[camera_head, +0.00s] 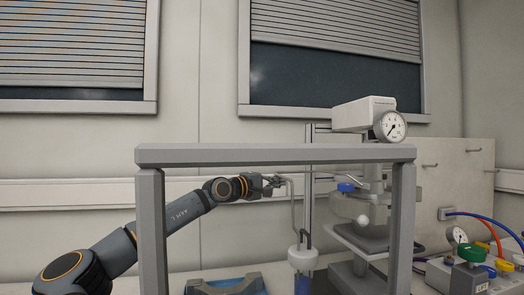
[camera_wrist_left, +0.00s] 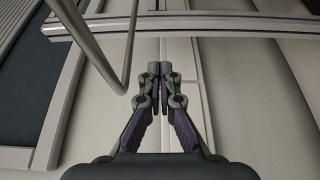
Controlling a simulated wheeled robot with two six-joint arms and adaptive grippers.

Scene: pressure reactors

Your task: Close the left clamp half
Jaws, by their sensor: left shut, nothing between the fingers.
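The pressure reactor (camera_head: 376,170) stands at the right, behind a grey frame, with a white box and a round gauge (camera_head: 391,126) on top. A small blue part (camera_head: 346,187) sits on its left side, and a white ball (camera_head: 362,220) shows below that. I cannot make out the left clamp half clearly. My left gripper (camera_head: 275,182) is left of the reactor, apart from it, beside a thin bent tube. In the left wrist view the fingers (camera_wrist_left: 160,72) are together with nothing between them. My right gripper is not in view.
The grey frame (camera_head: 270,155) stands in front of my left gripper and the reactor. The bent tube (camera_wrist_left: 108,62) passes close to the left of the fingertips in the wrist view. A blue tray (camera_head: 228,286) lies low in front. Hoses and coloured fittings (camera_head: 470,253) are at the right.

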